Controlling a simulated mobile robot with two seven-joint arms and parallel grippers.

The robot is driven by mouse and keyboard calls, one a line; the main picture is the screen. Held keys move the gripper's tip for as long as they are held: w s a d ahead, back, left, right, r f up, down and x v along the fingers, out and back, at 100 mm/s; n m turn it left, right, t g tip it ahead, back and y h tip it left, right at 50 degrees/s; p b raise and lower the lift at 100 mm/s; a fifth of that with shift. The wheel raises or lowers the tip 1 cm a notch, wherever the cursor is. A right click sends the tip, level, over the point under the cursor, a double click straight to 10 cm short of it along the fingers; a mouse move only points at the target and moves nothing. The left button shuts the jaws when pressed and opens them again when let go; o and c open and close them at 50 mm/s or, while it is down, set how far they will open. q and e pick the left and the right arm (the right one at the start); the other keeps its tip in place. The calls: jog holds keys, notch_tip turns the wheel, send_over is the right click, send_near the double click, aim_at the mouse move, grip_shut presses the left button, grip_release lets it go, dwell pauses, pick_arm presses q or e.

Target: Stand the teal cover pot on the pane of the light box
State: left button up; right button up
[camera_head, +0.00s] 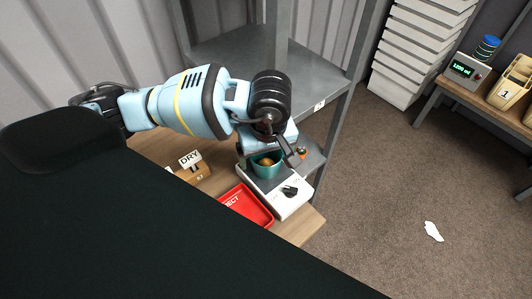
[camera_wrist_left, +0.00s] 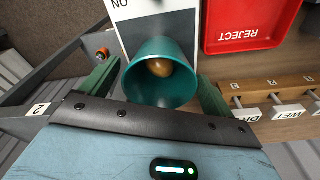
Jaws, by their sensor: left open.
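The teal cover pot (camera_head: 264,170) stands on the light box (camera_head: 284,203), a white unit with a dark knob, over its pane; the pot hides much of the pane. In the left wrist view the pot (camera_wrist_left: 150,98) shows its open mouth with a brown round bulb (camera_wrist_left: 159,68) inside. The light box (camera_wrist_left: 124,12) shows behind it with an "ON" mark. My left gripper (camera_head: 280,150) is open, its green fingers on either side of the pot; whether they touch it I cannot tell. My right gripper is not in view.
A red REJECT tray (camera_head: 246,207) lies beside the light box on the wooden bench (camera_head: 306,229). A wooden rack with a DRY label (camera_head: 190,159) stands further left. A grey metal shelf (camera_head: 240,48) rises close behind. A second bench (camera_head: 455,103) is far right.

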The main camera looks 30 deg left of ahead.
pick_arm(q)
notch_tip(320, 180, up, 12)
jog(key=d, duration=0.1)
jog(key=shift+s+r+p, duration=0.15)
jog(key=shift+s+p, duration=0.15)
jog(key=shift+s, duration=0.15)
